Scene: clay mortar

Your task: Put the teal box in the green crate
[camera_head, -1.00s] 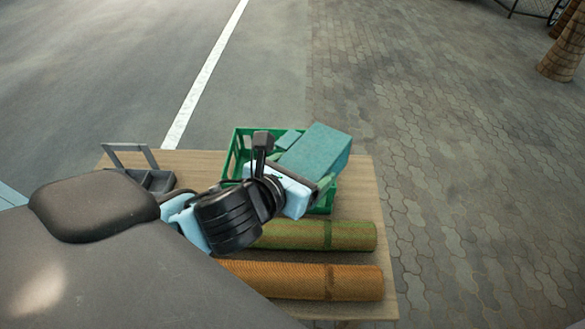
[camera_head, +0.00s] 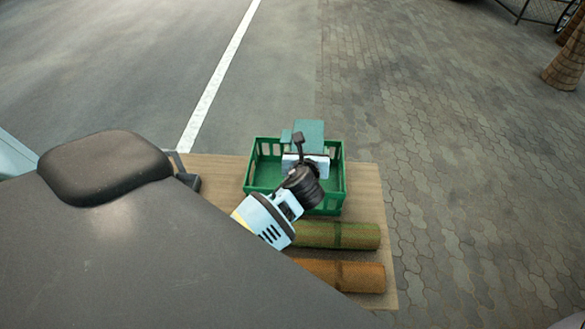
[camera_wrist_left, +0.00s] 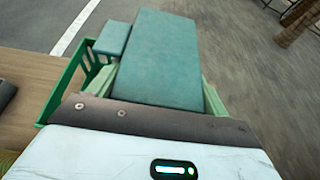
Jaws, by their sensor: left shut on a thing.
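The teal box (camera_head: 309,132) is held by my left gripper (camera_head: 306,158) at the far side of the green crate (camera_head: 259,194). It covers part of the crate's far rim; its height above the crate is hard to judge. In the left wrist view the teal box (camera_wrist_left: 160,58) fills the middle, with pale green fingers on both sides. A smaller teal piece (camera_wrist_left: 113,38) shows along its left side. The crate's green wall (camera_wrist_left: 62,92) is to the left and below. The visible crate floor looks empty. My right gripper is not in view.
The crate stands on a wooden table (camera_head: 362,199). A green roll (camera_head: 345,236) and an orange roll (camera_head: 350,277) lie in front of it. A dark tray (camera_head: 188,180) at the left is mostly hidden by my body.

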